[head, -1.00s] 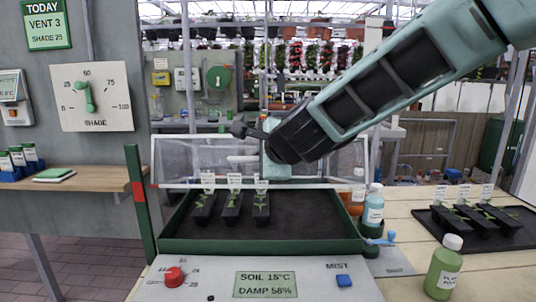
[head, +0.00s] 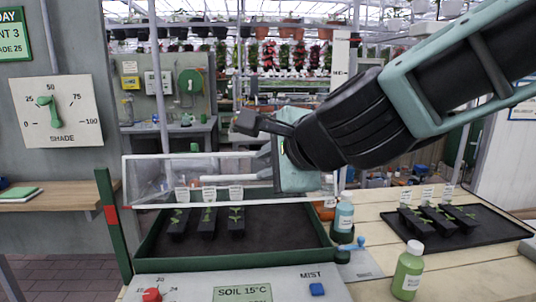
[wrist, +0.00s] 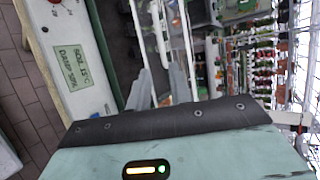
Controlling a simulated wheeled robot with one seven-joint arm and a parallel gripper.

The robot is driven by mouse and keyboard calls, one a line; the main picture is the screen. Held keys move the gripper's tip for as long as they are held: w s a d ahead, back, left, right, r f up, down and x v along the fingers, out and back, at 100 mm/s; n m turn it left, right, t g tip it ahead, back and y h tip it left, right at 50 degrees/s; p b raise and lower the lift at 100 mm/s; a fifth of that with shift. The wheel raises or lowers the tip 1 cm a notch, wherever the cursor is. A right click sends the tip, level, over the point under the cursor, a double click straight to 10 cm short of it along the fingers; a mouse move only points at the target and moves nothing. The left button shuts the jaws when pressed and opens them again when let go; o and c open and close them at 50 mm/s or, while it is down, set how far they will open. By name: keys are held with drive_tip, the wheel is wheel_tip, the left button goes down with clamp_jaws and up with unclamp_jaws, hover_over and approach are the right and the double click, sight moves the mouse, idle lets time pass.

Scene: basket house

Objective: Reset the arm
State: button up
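My arm comes in from the upper right in the head view. My gripper (head: 192,168) points left, with its two pale fingers apart and nothing seen between them. It overlaps the clear raised cover (head: 145,180) behind the green-rimmed soil tray (head: 232,265); whether it touches the cover I cannot tell. In the wrist view the two grey fingers of my gripper (wrist: 160,72) also stand apart, with the tray side and cover frame beyond them.
Several labelled seedling pots (head: 207,222) stand in the soil tray. A control panel (head: 190,285) fronts the tray. A black tray (head: 470,240) of seedlings lies at right. A shade dial (head: 50,112) hangs at left.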

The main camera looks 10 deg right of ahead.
idle(0.3)
drive_tip(key=s+a+f+n+g+p, duration=0.2)
drive_tip(key=s+f+n+g, duration=0.5)
drive_tip(key=s+f+n, duration=0.5)
drive_tip(key=s+d+f+n+g+h, duration=0.3)
drive_tip(key=s+d+n+g+h, duration=0.1)
drive_tip(key=s+d+n, duration=0.5)
drive_tip(key=shift+s+d+f+n+p, duration=0.4)
drive_tip(key=shift+s+n, duration=0.1)
drive_tip(key=shift+n, duration=0.7)
